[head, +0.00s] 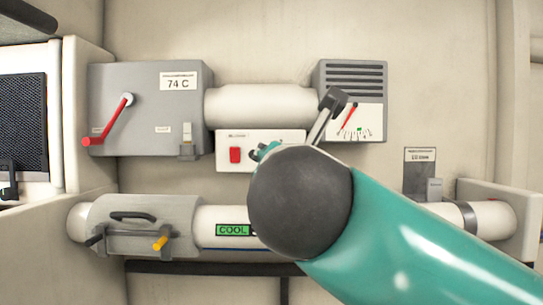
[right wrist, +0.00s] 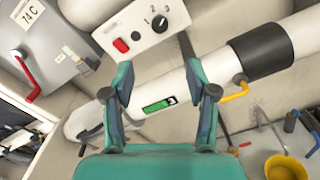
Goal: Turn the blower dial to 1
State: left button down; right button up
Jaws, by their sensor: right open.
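The blower dial (right wrist: 160,23) is a black knob on a white panel (right wrist: 138,36), with the digits 1 and 2 printed beside it. Its exact pointer position is too small to tell. A red switch (right wrist: 121,45) sits on the same panel. In the head view the panel (head: 270,138) shows, but my right arm's dark wrist hides the dial. My right gripper (right wrist: 157,68) is open and empty. Its fingers are spread below the dial in the right wrist view, apart from the knob. My left gripper is not in view.
A grey box (head: 145,105) with a red lever (head: 108,120) stands left of the panel. A gauge (head: 357,122) is on the right. A large pipe (head: 222,215) with a green COOL label (head: 233,230) runs below. A yellow bucket (right wrist: 285,168) is at lower right.

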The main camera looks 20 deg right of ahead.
jog(key=p+x, duration=0.6)
jog(key=x, duration=0.9)
jog(key=shift+f, duration=0.1)
grip_shut()
